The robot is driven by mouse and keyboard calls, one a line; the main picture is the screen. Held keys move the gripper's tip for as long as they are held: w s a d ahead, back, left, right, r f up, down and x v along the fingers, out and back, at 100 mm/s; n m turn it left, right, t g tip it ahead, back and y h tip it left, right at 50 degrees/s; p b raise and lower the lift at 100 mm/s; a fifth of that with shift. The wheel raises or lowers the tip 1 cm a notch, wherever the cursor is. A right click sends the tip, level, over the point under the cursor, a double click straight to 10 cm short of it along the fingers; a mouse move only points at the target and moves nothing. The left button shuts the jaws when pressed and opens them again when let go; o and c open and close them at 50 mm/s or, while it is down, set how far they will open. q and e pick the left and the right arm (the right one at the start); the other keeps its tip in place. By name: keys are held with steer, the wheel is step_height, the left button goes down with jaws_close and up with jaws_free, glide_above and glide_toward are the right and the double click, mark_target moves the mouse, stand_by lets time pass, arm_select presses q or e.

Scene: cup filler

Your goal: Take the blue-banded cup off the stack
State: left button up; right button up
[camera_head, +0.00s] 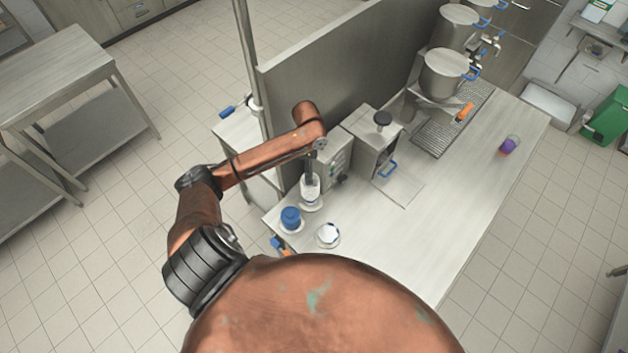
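A blue cup or cup stack (291,217) stands on a white saucer at the near left end of the counter; I cannot make out single cups or a band in it. A white cup or stack (310,190) stands on a saucer just behind and to its right. My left gripper (311,176) points down directly over this white one, at its top. Its fingers are too small and covered to show whether they are open or shut, or touching it. A third, white piece (328,235) sits on a saucer nearer me. My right gripper is not in view.
The steel counter (450,215) is mostly clear on the right, with a purple cup (509,146) near its far right edge. Steel machines (376,138) stand behind the cups, against a tall partition (335,75). Large urns (444,75) stand over a drip grate (440,138).

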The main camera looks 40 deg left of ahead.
mark_target(315, 177)
arm_select(q)
steer(key=shift+s+d+f, duration=0.25)
steer(key=shift+s+f, duration=0.25)
steer(key=shift+f, duration=0.2)
steer(key=f+p, duration=0.1)
steer(key=w+f, duration=0.1)
steer(key=shift+d+f+p, duration=0.2)
steer(key=shift+f+p, duration=0.1)
steer(key=shift+p, duration=0.1)
step_height(315, 177, down, 2)
steer(key=shift+a+f, duration=0.15)
steer(key=shift+f, duration=0.1)
steer(key=shift+c, duration=1.4)
steer(key=c, duration=0.5)
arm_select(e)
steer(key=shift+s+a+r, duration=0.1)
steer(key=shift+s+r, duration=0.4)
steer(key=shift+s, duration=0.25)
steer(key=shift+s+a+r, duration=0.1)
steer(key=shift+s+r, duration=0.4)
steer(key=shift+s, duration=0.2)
